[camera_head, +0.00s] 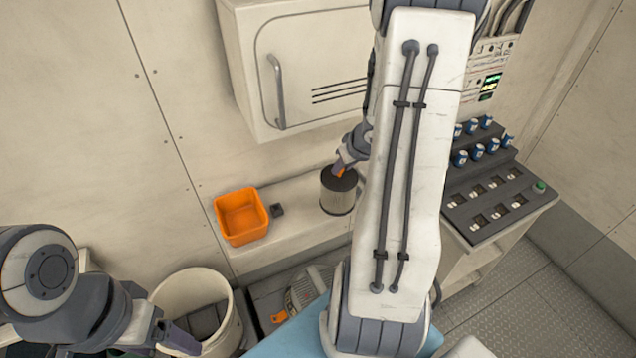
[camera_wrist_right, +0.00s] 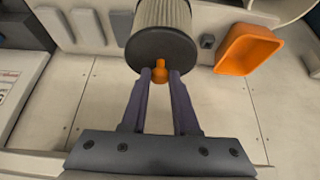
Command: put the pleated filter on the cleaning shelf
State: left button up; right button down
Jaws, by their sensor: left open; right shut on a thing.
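The pleated filter (camera_head: 338,191) is a pale ribbed cylinder with dark end caps and an orange knob. It is upright at the pale shelf (camera_head: 292,212) under the wall cabinet. I cannot tell whether its base touches the shelf. My right gripper (camera_head: 343,168) is shut on the orange knob at its top. In the right wrist view the gripper's fingers (camera_wrist_right: 160,76) pinch the knob, with the filter (camera_wrist_right: 163,30) beyond. My left gripper (camera_head: 168,340) is open at the lower left, beside a white bucket, partly cut off by the frame.
An orange bin (camera_head: 241,216) and a small dark block (camera_head: 277,210) stand on the shelf, left of the filter. A white bucket (camera_head: 190,290) stands below. A wall cabinet (camera_head: 305,65) hangs above. A stepped dark console (camera_head: 487,190) is at right. My right arm hides the shelf's right part.

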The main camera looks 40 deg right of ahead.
jog(key=w+f+b, duration=0.6)
jog(key=w+f, duration=0.4)
jog(key=w, duration=0.1)
jog(key=shift+a+f, duration=0.2)
jog(key=shift+f, duration=0.15)
jog(key=shift+f+b, duration=0.1)
jog(key=shift+b, duration=0.2)
jog(key=c, duration=0.7)
grip_release()
jog(key=shift+f, duration=0.1)
